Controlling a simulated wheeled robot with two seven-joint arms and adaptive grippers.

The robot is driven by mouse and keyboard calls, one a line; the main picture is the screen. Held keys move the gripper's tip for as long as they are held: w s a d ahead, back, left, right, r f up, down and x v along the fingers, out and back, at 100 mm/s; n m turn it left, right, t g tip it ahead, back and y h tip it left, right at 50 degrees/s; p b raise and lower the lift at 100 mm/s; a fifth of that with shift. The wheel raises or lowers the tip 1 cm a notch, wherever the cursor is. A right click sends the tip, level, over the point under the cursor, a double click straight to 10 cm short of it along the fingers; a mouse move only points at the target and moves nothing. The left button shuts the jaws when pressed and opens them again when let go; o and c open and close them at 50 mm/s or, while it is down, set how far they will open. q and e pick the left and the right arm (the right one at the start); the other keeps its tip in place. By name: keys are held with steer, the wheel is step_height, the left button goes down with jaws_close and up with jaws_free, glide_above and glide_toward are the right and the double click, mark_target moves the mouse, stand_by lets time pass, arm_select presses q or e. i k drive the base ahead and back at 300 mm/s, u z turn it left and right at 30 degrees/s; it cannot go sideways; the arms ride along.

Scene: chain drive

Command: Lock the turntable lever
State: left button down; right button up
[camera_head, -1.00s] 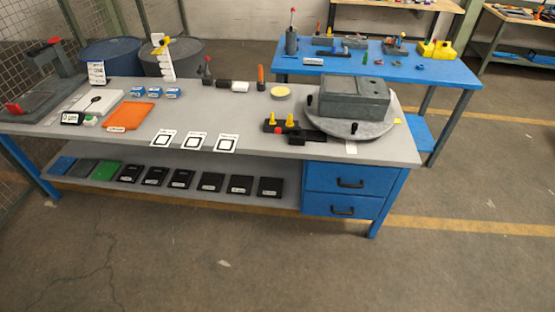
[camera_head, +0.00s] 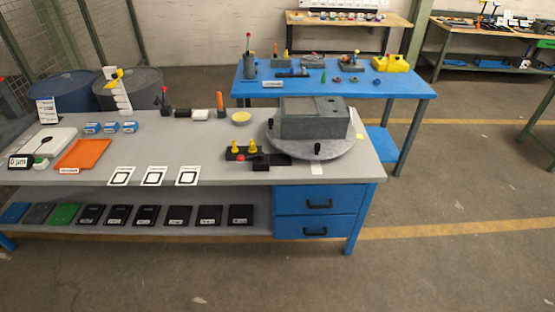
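The round grey turntable (camera_head: 345,148) lies on the right part of the grey-topped workbench. A dark grey housing box (camera_head: 315,118) sits on it. Small black knobs stand at the turntable's rim. In front of its left side is a dark block with two yellow pegs (camera_head: 252,147). A black bar with a red end (camera_head: 268,160) lies beside this block, close to the turntable edge; it looks like the lever, but its exact position is too small to tell. Neither of my grippers is in view.
The workbench (camera_head: 215,172) has blue drawers (camera_head: 318,203) below its right end. An orange mat (camera_head: 82,154), white marker cards (camera_head: 153,176) and small blue boxes (camera_head: 110,127) lie to the left. A blue table (camera_head: 330,85) stands behind. The floor in front is clear.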

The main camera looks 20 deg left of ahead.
mark_target(260, 155)
steer(key=i, duration=1.15)
steer(key=u, duration=0.7)
